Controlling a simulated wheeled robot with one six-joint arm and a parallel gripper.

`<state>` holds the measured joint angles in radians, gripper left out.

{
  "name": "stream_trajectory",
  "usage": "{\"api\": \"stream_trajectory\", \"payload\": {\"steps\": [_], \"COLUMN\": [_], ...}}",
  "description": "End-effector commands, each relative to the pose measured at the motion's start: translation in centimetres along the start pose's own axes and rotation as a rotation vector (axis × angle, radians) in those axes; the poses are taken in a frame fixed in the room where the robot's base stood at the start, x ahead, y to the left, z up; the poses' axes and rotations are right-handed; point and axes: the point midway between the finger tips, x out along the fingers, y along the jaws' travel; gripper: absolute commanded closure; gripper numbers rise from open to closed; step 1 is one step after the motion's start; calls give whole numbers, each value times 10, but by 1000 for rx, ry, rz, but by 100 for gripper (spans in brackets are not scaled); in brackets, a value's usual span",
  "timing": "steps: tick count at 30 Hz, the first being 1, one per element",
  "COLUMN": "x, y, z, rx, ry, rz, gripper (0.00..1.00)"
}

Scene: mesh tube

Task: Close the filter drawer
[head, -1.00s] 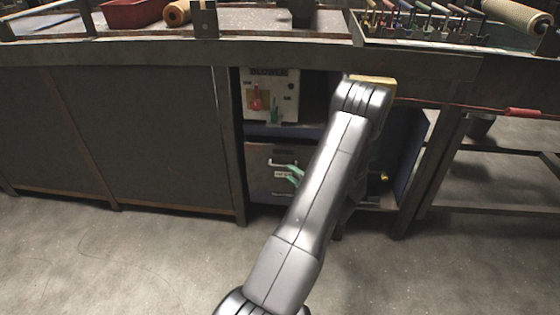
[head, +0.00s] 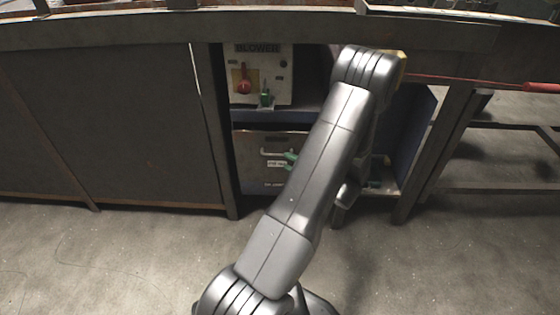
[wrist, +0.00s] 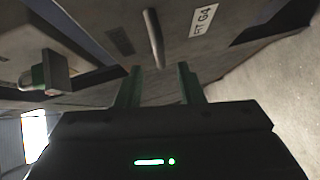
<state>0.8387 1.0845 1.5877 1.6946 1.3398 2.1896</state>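The filter drawer (head: 262,175) is a grey panel low in the bench cabinet, below the blower panel. Its pale bar handle (head: 271,153) shows in the head view, and the handle (wrist: 153,38) is also in the wrist view, near a white label. My gripper (head: 290,160) has green fingers, mostly hidden behind my arm in the head view. In the wrist view my gripper (wrist: 157,76) is open, with nothing between its fingers. The handle lies ahead of the gap and looks apart from both fingers. I cannot tell how far out the drawer stands.
Above the drawer is the blower panel (head: 258,72) with a red switch (head: 243,84) and a green part (head: 265,98). A bench leg (head: 432,150) stands to the right. The concrete floor (head: 130,265) in front is clear.

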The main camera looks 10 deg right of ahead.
Motion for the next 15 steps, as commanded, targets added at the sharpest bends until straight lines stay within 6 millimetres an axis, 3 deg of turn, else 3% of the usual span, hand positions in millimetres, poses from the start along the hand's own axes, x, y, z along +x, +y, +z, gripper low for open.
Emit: {"api": "stream_trajectory", "payload": {"steps": [6,15], "x": [38,54], "y": [-2,0], "z": [0,0], "rx": [-2,1], "ry": [3,-1], "rz": [0,0], "gripper": [66,66]}}
